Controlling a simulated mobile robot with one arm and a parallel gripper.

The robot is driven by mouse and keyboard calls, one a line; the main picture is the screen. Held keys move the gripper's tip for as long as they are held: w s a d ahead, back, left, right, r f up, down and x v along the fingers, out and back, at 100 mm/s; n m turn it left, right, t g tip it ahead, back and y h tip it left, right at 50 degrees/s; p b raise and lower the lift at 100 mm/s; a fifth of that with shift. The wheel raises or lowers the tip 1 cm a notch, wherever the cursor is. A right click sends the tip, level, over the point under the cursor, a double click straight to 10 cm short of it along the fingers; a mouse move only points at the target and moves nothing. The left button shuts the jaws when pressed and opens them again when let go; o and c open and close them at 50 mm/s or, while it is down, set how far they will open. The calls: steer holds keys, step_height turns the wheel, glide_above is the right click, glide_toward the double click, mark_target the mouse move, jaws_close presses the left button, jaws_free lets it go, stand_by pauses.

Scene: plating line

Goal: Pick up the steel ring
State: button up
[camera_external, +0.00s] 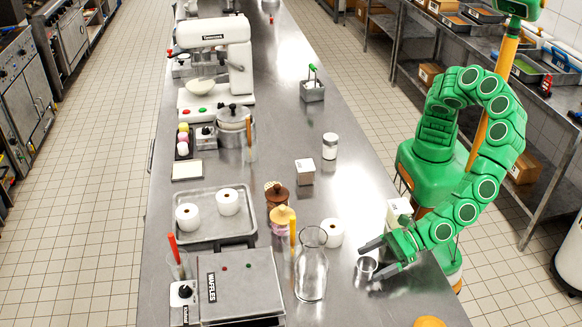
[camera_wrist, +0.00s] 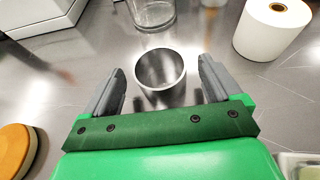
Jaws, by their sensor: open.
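The steel ring (camera_external: 366,267) is a short shiny metal cylinder standing upright on the steel counter (camera_external: 350,175). My gripper (camera_external: 368,264) reaches over the counter from the right, with its fingers near the ring. In the wrist view the steel ring (camera_wrist: 160,72) stands between the two grey fingers of my gripper (camera_wrist: 158,80). The fingers are open, with a gap visible on each side of the ring. The ring's lower edge is close to the green gripper body.
A glass carafe (camera_external: 311,265) and a white paper roll (camera_external: 332,232) stand left of the ring. A white box (camera_external: 398,212) stands close to my arm. An orange-brown round thing (camera_wrist: 16,148) lies at the wrist view's lower left. The counter's middle has clear room.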

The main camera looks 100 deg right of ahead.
mark_target(357, 271)
steer(key=shift+x, duration=1.55)
steer(key=shift+f, duration=0.1)
steer(key=shift+c, duration=0.4)
steer(key=c, duration=1)
